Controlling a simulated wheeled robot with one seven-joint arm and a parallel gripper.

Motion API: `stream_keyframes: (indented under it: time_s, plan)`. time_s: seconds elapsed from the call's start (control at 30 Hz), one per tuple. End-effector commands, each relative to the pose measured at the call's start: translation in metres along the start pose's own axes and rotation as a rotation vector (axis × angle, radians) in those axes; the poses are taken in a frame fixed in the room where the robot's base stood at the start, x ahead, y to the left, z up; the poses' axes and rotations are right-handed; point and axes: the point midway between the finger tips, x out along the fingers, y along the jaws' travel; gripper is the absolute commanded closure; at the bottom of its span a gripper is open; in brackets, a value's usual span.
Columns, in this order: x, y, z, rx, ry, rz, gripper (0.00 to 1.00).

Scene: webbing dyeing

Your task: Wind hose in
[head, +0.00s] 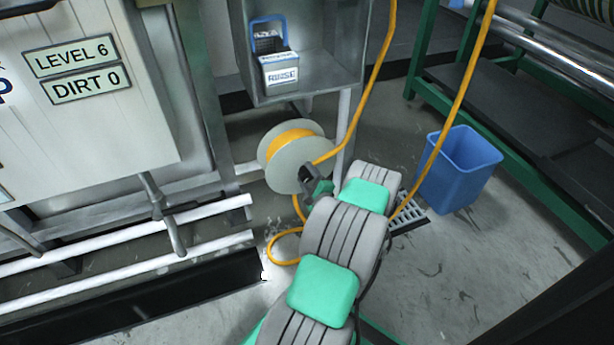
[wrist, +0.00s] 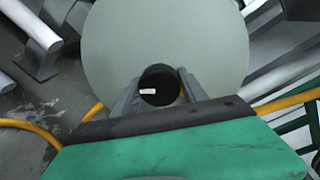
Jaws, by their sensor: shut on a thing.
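A hose reel (head: 296,152) with pale grey round side plates stands low beside the machine in the head view. Some orange hose (head: 291,141) is wound on its drum. More hose runs up from it toward the top of the picture, and a loop (head: 283,246) lies on the floor below. My gripper (head: 308,178) is at the reel's near face. In the wrist view my gripper (wrist: 160,88) is shut on the dark round crank handle (wrist: 159,84), with a finger on each side. The reel's pale disc (wrist: 165,35) fills the view behind it.
A blue bin (head: 460,168) stands on the floor at the right, near the hanging hose. White pipes (head: 130,240) run low at the left. A green-framed rack (head: 530,110) stands at the right.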

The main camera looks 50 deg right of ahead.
Motion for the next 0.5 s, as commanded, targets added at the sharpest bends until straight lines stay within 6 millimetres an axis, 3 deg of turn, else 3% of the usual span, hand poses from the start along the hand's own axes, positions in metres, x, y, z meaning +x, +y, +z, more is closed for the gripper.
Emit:
stream_keyframes:
  time_s: [0.5]
  plan:
    - [-0.0016, 0.0028, -0.0024, 0.054, 0.003, 0.004, 0.9]
